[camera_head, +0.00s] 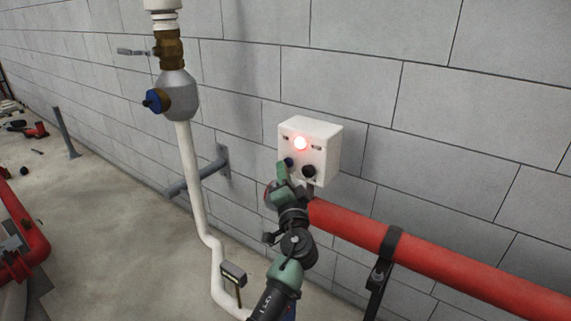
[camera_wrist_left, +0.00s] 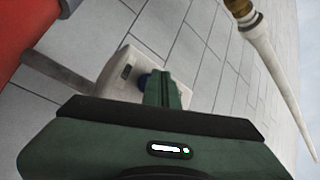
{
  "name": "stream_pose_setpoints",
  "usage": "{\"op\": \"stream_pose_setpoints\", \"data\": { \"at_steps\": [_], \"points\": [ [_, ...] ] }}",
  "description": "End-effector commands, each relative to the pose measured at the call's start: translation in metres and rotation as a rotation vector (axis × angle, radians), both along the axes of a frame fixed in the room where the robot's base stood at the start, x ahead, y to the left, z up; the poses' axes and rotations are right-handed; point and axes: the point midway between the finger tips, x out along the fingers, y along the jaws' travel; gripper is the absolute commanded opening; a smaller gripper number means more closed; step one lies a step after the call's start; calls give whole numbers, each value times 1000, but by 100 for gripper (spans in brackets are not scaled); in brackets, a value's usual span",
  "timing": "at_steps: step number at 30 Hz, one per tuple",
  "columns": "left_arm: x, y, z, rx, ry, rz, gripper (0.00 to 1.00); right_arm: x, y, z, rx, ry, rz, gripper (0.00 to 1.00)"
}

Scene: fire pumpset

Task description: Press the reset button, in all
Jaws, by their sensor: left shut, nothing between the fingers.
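Below the light are a blue button (camera_head: 288,162) at the left and a black knob (camera_head: 309,171) at the right. My left gripper (camera_head: 283,169) is shut and empty, its fingertips at the blue button. In the left wrist view the shut green fingers (camera_wrist_left: 167,90) overlap the box (camera_wrist_left: 117,72), and the blue button (camera_wrist_left: 144,81) shows partly beside them. I cannot tell whether they touch it. My right gripper is not in view.
A thick red pipe (camera_head: 440,262) runs along the wall below and right of the box, on a dark bracket (camera_head: 381,272). A white vertical pipe (camera_head: 190,170) with a valve (camera_head: 176,95) stands left of the box. Red equipment (camera_head: 22,235) lies at the far left.

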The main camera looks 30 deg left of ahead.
Motion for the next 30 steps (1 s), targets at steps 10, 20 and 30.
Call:
{"op": "stream_pose_setpoints", "data": {
  "at_steps": [10, 20, 30],
  "points": [
    [4, 0, -1, 0, 0, 0, 0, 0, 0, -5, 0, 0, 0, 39],
    [8, -1, 0, -1, -1, 0, 0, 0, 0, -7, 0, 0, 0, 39],
    [6, -1, 0, 0, 1, -1, 0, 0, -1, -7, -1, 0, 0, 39]
  ]
}}
